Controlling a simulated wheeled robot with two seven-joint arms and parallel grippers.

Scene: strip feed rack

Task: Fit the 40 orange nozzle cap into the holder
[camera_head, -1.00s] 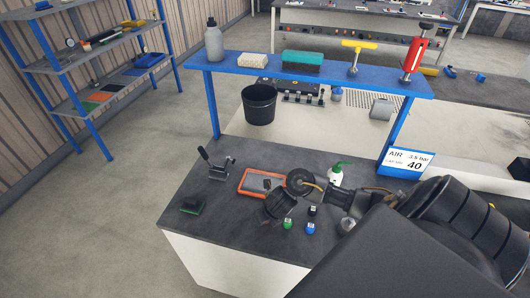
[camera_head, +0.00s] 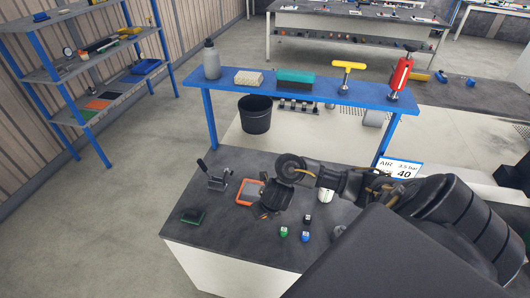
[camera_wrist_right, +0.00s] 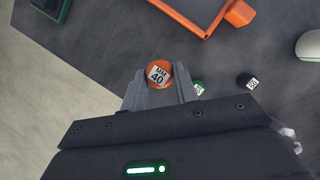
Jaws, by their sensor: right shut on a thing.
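The orange nozzle cap (camera_wrist_right: 158,73), marked MM 40, sits between the fingertips of my right gripper (camera_wrist_right: 160,90) in the right wrist view. The gripper is shut on it, with the label facing the camera. In the head view my right gripper (camera_head: 268,209) is over the dark bench top, beside the orange-edged tray (camera_head: 243,191); the cap is hidden there. I cannot tell which thing is the holder; a lever fixture (camera_head: 216,181) stands left of the tray. My left gripper is not in view.
Green (camera_head: 283,231), black (camera_head: 307,218) and blue (camera_head: 304,237) caps stand right of the gripper. A blue shelf (camera_head: 300,88) spans the back.

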